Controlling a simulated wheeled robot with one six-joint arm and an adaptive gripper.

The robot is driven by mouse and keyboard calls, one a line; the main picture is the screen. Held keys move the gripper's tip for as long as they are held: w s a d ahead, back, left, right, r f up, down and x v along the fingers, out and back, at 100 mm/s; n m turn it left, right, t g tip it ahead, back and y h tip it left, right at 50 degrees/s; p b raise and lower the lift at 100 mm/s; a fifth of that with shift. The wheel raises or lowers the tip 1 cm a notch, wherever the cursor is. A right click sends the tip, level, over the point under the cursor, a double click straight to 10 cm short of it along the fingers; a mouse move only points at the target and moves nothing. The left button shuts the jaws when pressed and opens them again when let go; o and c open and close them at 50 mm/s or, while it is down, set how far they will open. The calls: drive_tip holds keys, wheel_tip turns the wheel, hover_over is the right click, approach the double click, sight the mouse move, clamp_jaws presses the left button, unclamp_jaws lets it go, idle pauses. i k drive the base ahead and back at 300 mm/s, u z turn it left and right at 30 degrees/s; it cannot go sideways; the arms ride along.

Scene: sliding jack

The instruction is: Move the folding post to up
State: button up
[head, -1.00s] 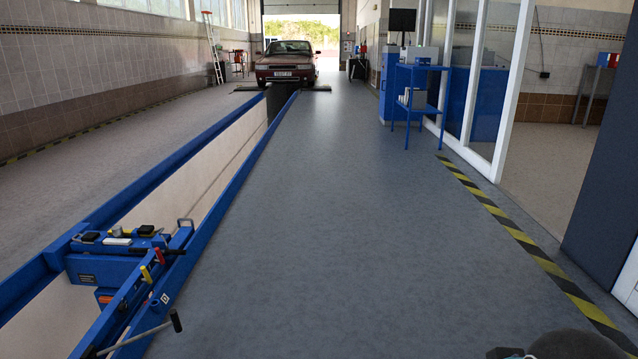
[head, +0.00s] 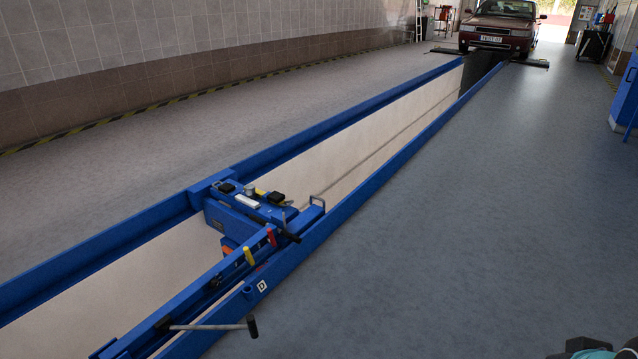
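The blue sliding jack (head: 222,218) spans the inspection pit in the lower left of the head view. Black pads and a white block sit on its top. A red lever (head: 271,237) and a yellow lever (head: 249,257) stand on its near beam. A grey bar with a black end (head: 252,326) sticks out to the right at the front. A small loop handle (head: 318,201) stands at the right end. I cannot tell which part is the folding post or how it is set. My gripper is not in view; only a dark and teal part of my arm shows at the bottom right.
The open pit (head: 340,165) runs away between blue rails towards a red car (head: 497,27) at the back. The grey floor (head: 460,220) right of the pit is clear. A blue cabinet (head: 624,95) stands at the right edge.

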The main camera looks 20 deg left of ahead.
sight(153, 325)
drive_tip(key=u, duration=0.8)
drive_tip(key=i, duration=1.9)
drive_tip(key=u, duration=0.7)
drive_tip(key=k, duration=0.5)
drive_tip(key=z, duration=0.85)
drive_tip(key=i, duration=0.9)
drive_tip(key=u, duration=2.35)
